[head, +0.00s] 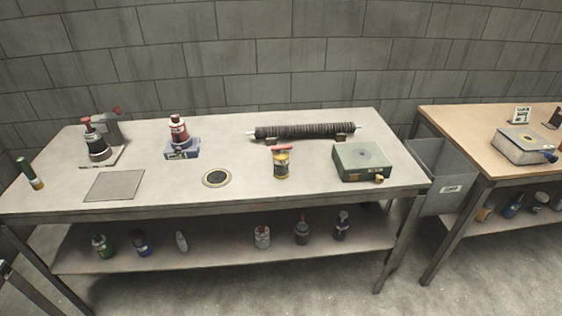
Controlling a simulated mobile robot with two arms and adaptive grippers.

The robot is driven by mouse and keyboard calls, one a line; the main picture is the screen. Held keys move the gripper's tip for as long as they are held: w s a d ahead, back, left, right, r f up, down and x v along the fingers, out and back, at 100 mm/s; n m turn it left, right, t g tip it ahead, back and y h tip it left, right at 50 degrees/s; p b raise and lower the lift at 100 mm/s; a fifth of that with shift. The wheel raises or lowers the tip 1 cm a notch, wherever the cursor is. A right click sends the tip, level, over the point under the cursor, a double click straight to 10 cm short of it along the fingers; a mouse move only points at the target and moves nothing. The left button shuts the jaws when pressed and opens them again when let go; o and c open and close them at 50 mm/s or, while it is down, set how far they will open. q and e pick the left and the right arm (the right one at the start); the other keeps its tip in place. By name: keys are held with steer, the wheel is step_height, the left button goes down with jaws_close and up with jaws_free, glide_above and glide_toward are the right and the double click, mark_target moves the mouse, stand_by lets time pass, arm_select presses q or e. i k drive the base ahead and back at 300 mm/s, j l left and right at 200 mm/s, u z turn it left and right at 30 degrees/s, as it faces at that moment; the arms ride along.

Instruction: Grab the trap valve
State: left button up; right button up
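No label marks which object is the trap valve. A small yellow and dark body with a red bar handle on top (281,162) stands upright on the grey table, right of its middle, and looks valve-like. A dark fitting with a red top (95,140) stands on a flat plate at the table's left and also looks valve-like. A dark ribbed mesh tube (305,131) lies across low supports behind the yellow body. Neither of my grippers shows in the head view, so nothing is seen touching these objects.
The grey table (232,148) also holds a red bottle on a blue block (180,138), a ringed disc (216,178), a grey square (114,185) and a green box (362,162). Several bottles stand on the lower shelf (210,258). A grey bin (440,175) separates it from a wooden table (460,135).

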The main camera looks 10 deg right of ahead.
mark_target(280, 163)
steer(key=i+j+z, duration=0.1)
steer(key=j, duration=0.2)
steer(key=i+j, duration=0.2)
steer(key=i+j+z, duration=0.15)
steer(key=j, duration=0.25)
steer(key=i+j+z, duration=0.1)
steer(key=j, duration=0.2)
